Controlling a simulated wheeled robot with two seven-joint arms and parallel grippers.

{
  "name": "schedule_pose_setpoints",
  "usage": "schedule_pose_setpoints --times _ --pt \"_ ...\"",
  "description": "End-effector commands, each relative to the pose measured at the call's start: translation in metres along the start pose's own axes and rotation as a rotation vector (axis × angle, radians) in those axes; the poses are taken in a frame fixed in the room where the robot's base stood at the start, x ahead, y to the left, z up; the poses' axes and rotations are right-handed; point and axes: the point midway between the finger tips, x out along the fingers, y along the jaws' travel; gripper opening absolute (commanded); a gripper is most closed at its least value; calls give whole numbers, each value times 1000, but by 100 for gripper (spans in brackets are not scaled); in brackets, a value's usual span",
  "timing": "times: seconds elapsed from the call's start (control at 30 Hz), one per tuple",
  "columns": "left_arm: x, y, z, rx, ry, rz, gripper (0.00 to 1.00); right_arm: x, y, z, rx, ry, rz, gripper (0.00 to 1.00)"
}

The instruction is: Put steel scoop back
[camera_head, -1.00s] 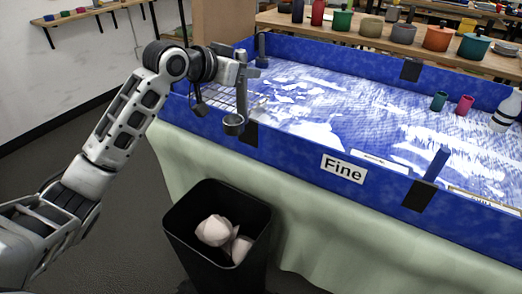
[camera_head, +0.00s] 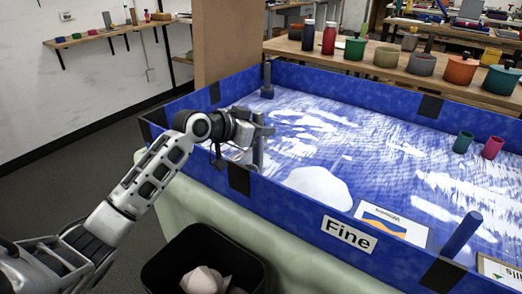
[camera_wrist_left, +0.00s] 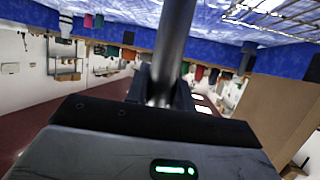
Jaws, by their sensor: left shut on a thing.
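My left gripper (camera_head: 262,130) is over the left end of the blue sand tray (camera_head: 300,207), just inside its front wall. It is shut on the steel scoop (camera_head: 258,152), whose grey handle stands roughly upright in the jaws. The scoop's cup is hidden in the head view. In the left wrist view the dark round handle (camera_wrist_left: 175,45) rises from between the jaws (camera_wrist_left: 165,98). A wire rack (camera_wrist_left: 275,14) shows at the top right of that view. My right gripper is not in view.
A grey post-like tool (camera_head: 267,80) stands in the tray's far left corner. A white sand heap (camera_head: 320,186) lies right of the gripper. A blue post (camera_head: 461,235) rises at the front wall. A black bin (camera_head: 203,250) stands below. Cups (camera_head: 463,142) are at right.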

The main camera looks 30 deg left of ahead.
Motion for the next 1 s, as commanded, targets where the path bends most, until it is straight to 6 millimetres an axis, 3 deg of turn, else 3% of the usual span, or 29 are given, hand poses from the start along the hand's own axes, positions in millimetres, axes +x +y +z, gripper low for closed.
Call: schedule_pose_setpoints --times 0.17,0.43,0.73,0.77,0.8,1.0 --pt "5 0 13 -1 1 -1 0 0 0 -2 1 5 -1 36" --pt "21 0 51 -2 1 -1 0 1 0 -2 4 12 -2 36" --pt "23 0 56 0 3 -2 0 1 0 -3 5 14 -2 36" --pt "23 0 57 0 1 -1 32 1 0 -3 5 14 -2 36" --pt "23 0 57 0 1 -1 43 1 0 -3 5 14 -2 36" --pt "23 0 56 0 1 -1 46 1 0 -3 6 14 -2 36"
